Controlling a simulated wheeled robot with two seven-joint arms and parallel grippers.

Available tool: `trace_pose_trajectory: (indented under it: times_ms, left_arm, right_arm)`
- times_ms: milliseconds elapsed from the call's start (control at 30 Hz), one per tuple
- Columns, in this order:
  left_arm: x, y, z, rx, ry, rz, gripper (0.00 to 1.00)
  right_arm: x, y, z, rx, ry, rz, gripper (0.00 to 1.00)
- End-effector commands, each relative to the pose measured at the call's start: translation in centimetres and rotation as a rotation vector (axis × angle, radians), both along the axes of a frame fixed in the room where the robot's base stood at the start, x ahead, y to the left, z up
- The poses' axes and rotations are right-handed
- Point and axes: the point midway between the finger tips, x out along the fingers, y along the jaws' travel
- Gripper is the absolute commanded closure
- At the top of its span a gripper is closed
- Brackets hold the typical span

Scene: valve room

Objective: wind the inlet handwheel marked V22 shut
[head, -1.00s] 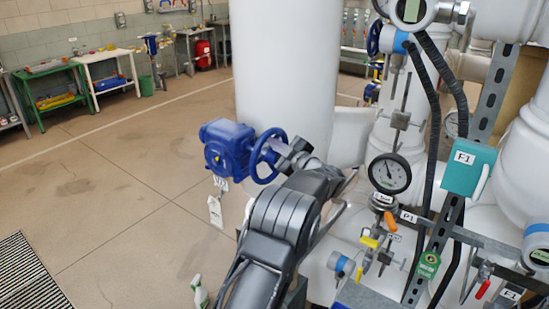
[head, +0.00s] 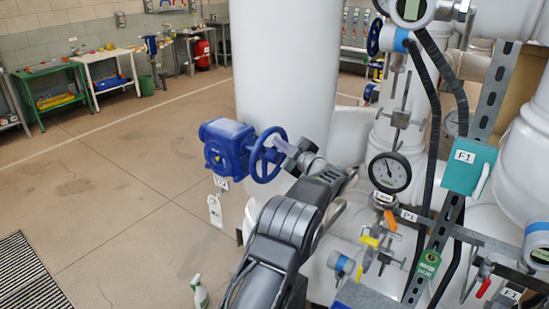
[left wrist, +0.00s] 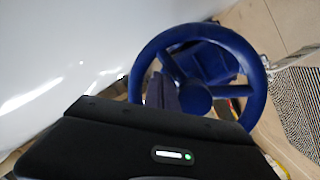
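The blue handwheel (head: 267,155) stands on a blue gearbox (head: 226,147) in front of a large white vessel. A small white label hangs below the gearbox, too small to read surely. My left gripper (head: 283,147) reaches to the right side of the wheel's rim. In the left wrist view the handwheel (left wrist: 252,92) shows its rim, hub and spokes, and a dark finger (left wrist: 162,93) overlaps the opening left of the hub. The finger gap is hidden, so I cannot tell whether it grips anything. My right gripper is not in view.
A pale tag (head: 214,210) hangs below the gearbox. A white vessel (head: 285,65) stands close behind the wheel. A pressure gauge (head: 390,172), pipes and a teal box (head: 469,170) crowd the right. A spray bottle (head: 200,292) is low near my arm.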

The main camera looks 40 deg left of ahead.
Motion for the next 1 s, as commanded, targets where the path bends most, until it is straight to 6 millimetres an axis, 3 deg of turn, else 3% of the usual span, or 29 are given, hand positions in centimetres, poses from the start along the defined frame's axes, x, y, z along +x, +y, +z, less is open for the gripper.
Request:
trace_pose_trajectory:
  times_ms: [267, 500, 833, 1000]
  left_arm:
    - [0.1, 0.0, -0.3, -0.001, 0.000, -0.001, 1.00]
    - [0.8, 0.0, -1.6, -0.001, 0.001, -0.001, 1.00]
    - [0.9, 0.0, -1.7, -0.001, 0.001, 0.000, 1.00]
    - [1.0, 0.0, -3.0, -0.002, 0.002, 0.001, 1.00]
  right_arm:
    - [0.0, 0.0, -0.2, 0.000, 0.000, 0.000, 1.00]
    - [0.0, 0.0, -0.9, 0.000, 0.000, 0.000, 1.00]
    - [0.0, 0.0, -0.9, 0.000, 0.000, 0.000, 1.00]
    - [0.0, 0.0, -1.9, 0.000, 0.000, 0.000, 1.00]
